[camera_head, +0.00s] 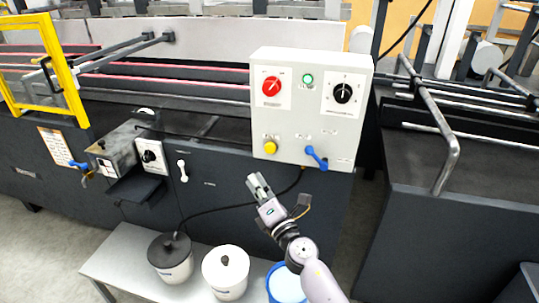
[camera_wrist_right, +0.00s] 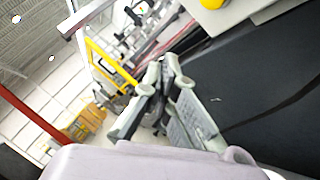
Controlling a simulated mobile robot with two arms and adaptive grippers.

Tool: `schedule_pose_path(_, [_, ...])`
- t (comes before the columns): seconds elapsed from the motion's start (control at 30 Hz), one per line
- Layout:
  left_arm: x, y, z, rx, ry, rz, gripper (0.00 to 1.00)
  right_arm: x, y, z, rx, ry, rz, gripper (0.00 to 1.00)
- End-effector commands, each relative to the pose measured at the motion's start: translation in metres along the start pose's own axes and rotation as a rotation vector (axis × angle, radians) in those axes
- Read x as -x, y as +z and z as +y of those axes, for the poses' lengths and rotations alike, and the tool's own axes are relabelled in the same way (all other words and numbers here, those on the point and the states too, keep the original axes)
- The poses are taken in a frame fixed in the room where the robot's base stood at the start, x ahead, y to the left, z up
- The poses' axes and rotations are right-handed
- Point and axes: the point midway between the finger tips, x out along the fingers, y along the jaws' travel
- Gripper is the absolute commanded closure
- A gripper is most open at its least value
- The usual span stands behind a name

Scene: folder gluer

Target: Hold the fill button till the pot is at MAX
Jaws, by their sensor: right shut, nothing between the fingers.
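A yellow push button (camera_head: 270,147) sits at the lower left of the light grey control box (camera_head: 315,130). It also shows at the top edge of the wrist view (camera_wrist_right: 212,3). My right gripper (camera_head: 258,184) is below the button, apart from it, pointing up and left. In the wrist view its fingers (camera_wrist_right: 160,78) are shut and empty. A metal glue pot (camera_head: 115,146) is mounted on the machine front at left; I cannot read its level or a MAX mark. My left gripper is out of view.
The control box also carries a red knob (camera_head: 271,86), a black dial (camera_head: 343,93), a green button (camera_head: 308,79) and a blue lever (camera_head: 317,157). Lidded white containers (camera_head: 225,272) and a blue-rimmed bucket (camera_head: 287,285) stand on a low bench below my right arm.

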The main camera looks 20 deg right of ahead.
Motion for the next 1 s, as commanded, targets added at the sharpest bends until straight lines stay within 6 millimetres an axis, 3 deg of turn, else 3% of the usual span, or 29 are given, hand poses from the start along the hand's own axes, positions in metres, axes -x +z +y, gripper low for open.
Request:
schedule_pose_path(0.17, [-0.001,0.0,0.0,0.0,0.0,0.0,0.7,-0.002,0.005,0.011,0.038,0.023,-0.008,1.0])
schedule_pose_path(0.57, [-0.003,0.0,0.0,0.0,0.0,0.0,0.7,-0.006,0.008,0.008,0.037,0.023,-0.009,1.0])
schedule_pose_path(1.0, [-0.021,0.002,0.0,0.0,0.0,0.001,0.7,-0.045,0.037,-0.02,0.036,0.023,-0.01,1.0])
